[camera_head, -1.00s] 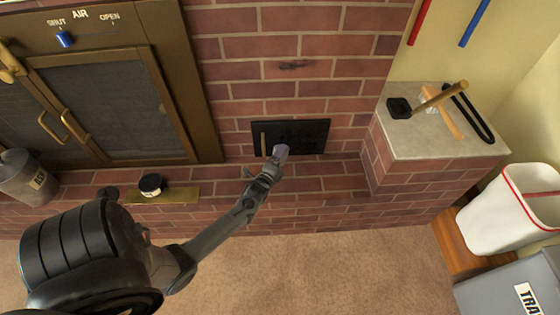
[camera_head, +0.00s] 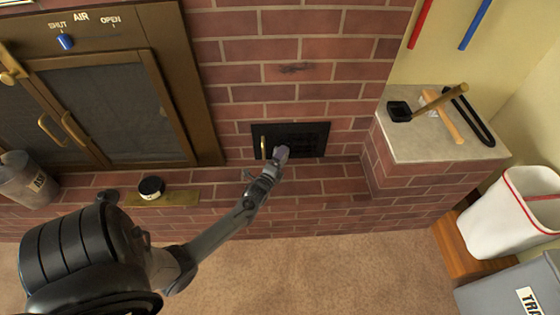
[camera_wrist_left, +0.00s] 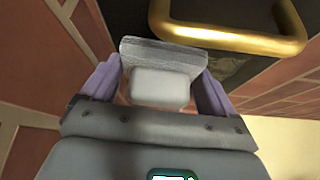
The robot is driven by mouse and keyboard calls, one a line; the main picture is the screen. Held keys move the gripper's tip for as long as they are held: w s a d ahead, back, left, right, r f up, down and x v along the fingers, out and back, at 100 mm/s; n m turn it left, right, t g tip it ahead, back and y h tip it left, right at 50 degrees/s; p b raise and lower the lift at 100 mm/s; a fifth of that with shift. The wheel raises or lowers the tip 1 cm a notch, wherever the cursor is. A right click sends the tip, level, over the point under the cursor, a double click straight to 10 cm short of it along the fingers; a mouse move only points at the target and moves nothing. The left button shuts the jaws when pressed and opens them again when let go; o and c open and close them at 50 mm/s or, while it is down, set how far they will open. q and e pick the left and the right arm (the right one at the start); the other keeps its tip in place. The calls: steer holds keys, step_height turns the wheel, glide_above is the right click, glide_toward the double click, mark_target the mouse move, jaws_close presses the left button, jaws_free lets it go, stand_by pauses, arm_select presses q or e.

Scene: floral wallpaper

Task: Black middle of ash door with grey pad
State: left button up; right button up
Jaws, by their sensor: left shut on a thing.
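The ash door (camera_head: 312,135) is a small black metal panel set low in the brick wall. A brass handle (camera_head: 263,147) stands at its left side; it also shows large in the left wrist view (camera_wrist_left: 230,38). Dark streaks show across the door's middle. My left gripper (camera_head: 270,165) is shut on the grey pad (camera_head: 281,153), just in front of the door's lower middle. In the left wrist view the pad (camera_wrist_left: 165,55) sits between two purple fingers, with a pale block behind it. I cannot tell whether the pad touches the door. My right gripper is not in view.
A brick ledge runs below the door, with a black round tin (camera_head: 151,187) on a brass plate at left. A glass stove door (camera_head: 110,110) is further left. A stone-topped ledge (camera_head: 440,150) with tools and a white bin (camera_head: 510,215) are at right.

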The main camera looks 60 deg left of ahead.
mark_target(294, 150)
arm_select(q)
steer(key=shift+w+a, duration=0.3)
steer(key=shift+a, duration=0.25)
steer(key=shift+d, duration=0.1)
steer(key=shift+w+d+b, duration=0.2)
steer(key=shift+w+d, duration=0.25)
steer(key=shift+w, duration=0.35)
steer(key=shift+w+d+b, duration=0.15)
steer(key=shift+w+d, duration=0.25)
steer(key=shift+w, duration=0.35)
steer(key=shift+w+d+r, duration=0.1)
steer(key=shift+w, duration=0.15)
steer(key=shift+s+a+p, duration=0.35)
steer(key=shift+s+p, duration=0.05)
steer(key=shift+s, duration=0.15)
steer(key=shift+s+a+p, duration=0.35)
steer(key=shift+s+p, duration=0.05)
steer(key=shift+s, duration=0.15)
steer(key=shift+s+a, duration=0.4)
steer(key=shift+s, duration=0.35)
